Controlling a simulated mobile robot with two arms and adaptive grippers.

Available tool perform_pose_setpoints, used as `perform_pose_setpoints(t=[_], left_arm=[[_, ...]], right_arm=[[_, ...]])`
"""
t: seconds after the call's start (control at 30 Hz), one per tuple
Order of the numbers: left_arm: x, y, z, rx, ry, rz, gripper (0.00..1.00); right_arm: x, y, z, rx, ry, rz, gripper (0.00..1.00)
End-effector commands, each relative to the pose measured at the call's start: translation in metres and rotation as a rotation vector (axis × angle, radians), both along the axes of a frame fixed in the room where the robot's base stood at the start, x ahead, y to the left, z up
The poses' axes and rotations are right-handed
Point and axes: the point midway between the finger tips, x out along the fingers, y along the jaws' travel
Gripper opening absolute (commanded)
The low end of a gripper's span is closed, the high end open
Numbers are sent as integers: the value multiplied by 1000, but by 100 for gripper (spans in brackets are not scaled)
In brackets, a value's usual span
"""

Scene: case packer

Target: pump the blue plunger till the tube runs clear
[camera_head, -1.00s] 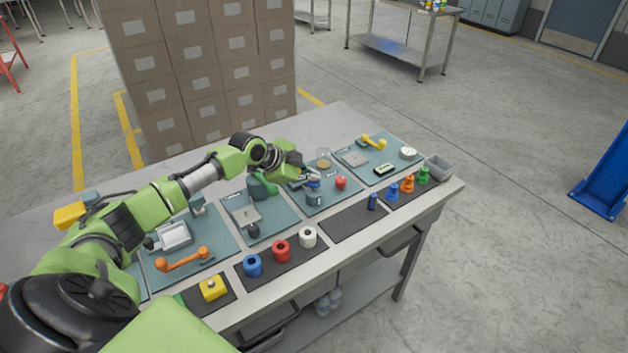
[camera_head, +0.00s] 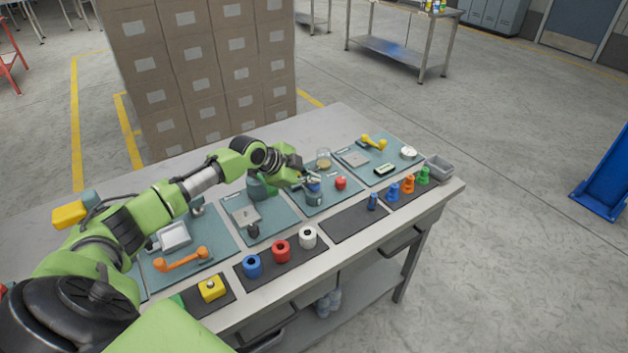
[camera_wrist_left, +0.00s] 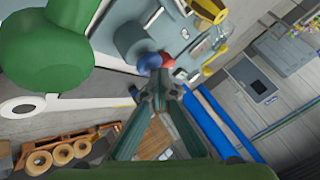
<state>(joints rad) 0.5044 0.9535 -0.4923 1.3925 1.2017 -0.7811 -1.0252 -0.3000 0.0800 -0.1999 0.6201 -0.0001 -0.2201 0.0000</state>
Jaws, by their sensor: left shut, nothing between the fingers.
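The blue plunger (camera_head: 313,187) sits on top of a grey cylinder (camera_head: 314,199) on a teal mat. The left wrist view shows its rounded blue top (camera_wrist_left: 148,62) close beyond my fingertips. My left gripper (camera_head: 309,179) is shut and empty, right at the plunger's top. In the left wrist view its closed fingertips (camera_wrist_left: 158,92) lie just below the blue top; I cannot tell whether they touch it. A clear container (camera_head: 323,160) with tan contents stands behind the plunger. I cannot make out the state of the tube. My right gripper is not in view.
A red knob (camera_head: 341,183) is close to the right of the plunger. A yellow handle (camera_head: 374,143) and a white dial (camera_head: 408,152) are farther right. Colored pieces and rings line the table's front edge. A dark mat (camera_head: 354,222) in front is mostly bare.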

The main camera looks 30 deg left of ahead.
Motion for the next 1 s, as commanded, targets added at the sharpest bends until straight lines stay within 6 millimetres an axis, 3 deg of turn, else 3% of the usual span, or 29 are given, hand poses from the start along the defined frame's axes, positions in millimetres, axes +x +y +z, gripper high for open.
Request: perform_pose_setpoints(t=[0.53,1.0], left_arm=[[-2,0,-5,2,8,-1,0],[-1,0,24,1,5,-1,0]], right_arm=[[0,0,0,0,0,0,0],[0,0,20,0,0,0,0]])
